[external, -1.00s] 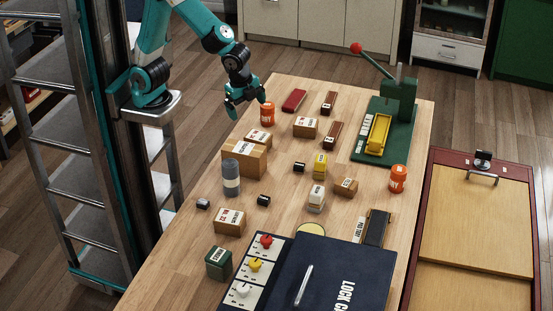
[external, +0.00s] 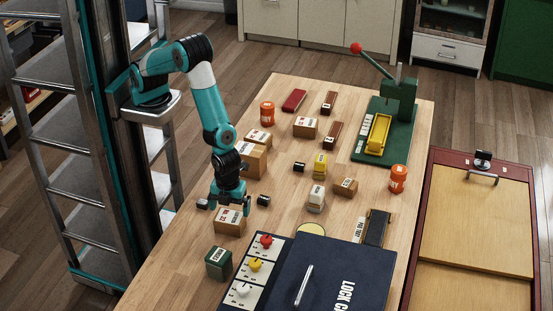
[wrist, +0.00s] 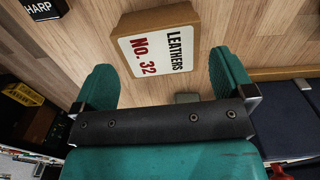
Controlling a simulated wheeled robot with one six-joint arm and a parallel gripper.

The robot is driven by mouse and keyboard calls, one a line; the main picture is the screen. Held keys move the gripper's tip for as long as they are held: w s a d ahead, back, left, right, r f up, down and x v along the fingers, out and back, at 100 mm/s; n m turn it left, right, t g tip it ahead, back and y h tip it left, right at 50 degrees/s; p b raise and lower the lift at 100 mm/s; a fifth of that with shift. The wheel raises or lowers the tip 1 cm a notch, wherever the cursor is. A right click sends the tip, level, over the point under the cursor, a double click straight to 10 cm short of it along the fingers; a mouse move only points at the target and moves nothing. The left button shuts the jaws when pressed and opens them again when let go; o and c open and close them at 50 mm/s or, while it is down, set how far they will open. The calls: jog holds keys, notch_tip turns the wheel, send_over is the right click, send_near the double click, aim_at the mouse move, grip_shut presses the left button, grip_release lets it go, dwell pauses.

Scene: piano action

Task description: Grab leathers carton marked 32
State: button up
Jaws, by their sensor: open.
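The leathers carton (external: 228,224) is a small brown box with a white label, standing on the wooden table toward its near left side. In the wrist view the carton (wrist: 157,45) shows its label "LEATHERS No. 32" and lies just beyond the fingertips, roughly between them. My gripper (external: 230,207) is over the carton, pointing down, with its fingers apart. In the wrist view my gripper (wrist: 165,75) is open with nothing between its green fingers. Whether a finger touches the carton cannot be told.
A dark green box (external: 218,264) stands in front of the carton. Small black blocks (external: 264,200) lie behind it. A panel with coloured knobs (external: 255,266) and a dark lidded case (external: 335,275) are to the right. Larger brown cartons (external: 253,163) stand farther back.

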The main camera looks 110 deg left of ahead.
aim_at(230, 216)
jog(key=shift+s+d+f+p, duration=0.1)
jog(key=shift+f+p, duration=0.45)
jog(key=shift+f, duration=1)
jog(key=shift+d+f+p, duration=0.1)
jog(key=shift+f+p, duration=0.4)
jog(key=shift+f, duration=1)
jog(key=shift+c, duration=0.2)
jog(key=c, duration=0.5)
